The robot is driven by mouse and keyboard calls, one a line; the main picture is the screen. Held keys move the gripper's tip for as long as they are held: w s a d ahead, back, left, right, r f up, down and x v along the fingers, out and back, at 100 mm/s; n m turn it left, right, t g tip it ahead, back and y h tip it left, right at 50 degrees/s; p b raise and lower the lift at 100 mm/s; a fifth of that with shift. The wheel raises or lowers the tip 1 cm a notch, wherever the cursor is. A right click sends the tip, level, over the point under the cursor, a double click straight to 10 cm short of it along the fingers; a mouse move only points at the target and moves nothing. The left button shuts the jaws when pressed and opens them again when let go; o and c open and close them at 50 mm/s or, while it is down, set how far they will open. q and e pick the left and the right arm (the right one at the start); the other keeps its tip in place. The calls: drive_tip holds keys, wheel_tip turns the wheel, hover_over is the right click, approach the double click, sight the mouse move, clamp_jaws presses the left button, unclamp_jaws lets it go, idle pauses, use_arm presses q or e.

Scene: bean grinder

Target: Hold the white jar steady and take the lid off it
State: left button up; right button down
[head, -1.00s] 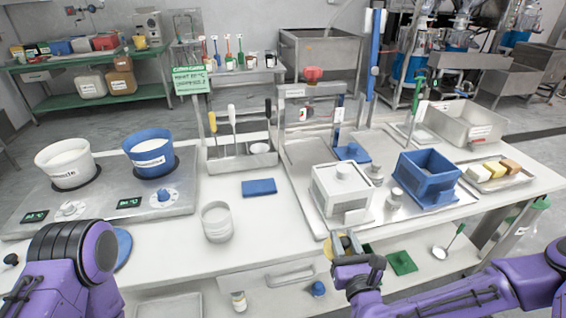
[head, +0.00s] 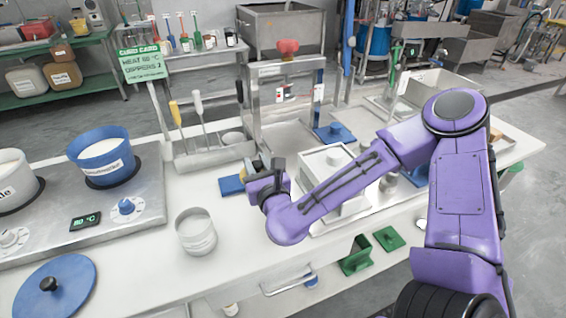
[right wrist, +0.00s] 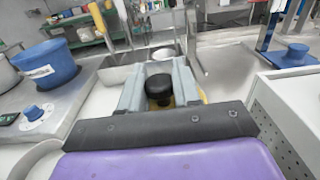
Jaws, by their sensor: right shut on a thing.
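A white-grey round jar (head: 196,234) stands upright on the counter, left of my right gripper; its top looks open. My right gripper (head: 262,170) is above the counter, between these two. In the right wrist view its fingers are shut on a black knob (right wrist: 159,88). A little yellow (right wrist: 203,97) shows beside and under the knob; the rest of that thing is hidden. My left gripper is out of view.
A blue pot (head: 103,160) stands on the hotplate (head: 135,195) at left. A round blue lid (head: 62,290) with a black knob lies at front left. A blue pad (head: 231,185) and a tool rack (head: 212,152) are behind the gripper. Free counter lies around the round jar.

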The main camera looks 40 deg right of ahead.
drive_tip(key=d+r+h, duration=0.1)
drive_tip(key=w+d+r+m+h, duration=0.1)
drive_tip(key=d, duration=0.1)
drive_tip(key=shift+w+d+r+m, duration=0.1)
drive_tip(key=shift+d+r+m, duration=0.1)
drive_tip(key=shift+m, duration=0.1)
drive_tip(key=w+d+f, duration=0.2)
drive_tip(key=w+f, duration=0.1)
drive_tip(key=w+d+f+p, duration=0.1)
drive_tip(key=w+d+f, duration=0.1)
drive_tip(key=w+f, duration=0.1)
drive_tip(key=w+d+f+p, duration=0.1)
drive_tip(key=w+d+f, duration=0.1)
drive_tip(key=w, duration=0.3)
drive_tip(key=shift+w+d+f, duration=0.1)
drive_tip(key=shift+d+f, duration=0.05)
drive_tip(key=shift+f, duration=0.3)
drive_tip(key=shift+w+d+f, duration=0.1)
drive_tip(key=shift+f, duration=0.35)
drive_tip(key=shift+w+f, duration=0.1)
drive_tip(key=shift+f, duration=1.45)
drive_tip(key=shift+f+b, duration=0.2)
drive_tip(key=shift+b, duration=0.1)
drive_tip(key=c, duration=0.8)
unclamp_jaws()
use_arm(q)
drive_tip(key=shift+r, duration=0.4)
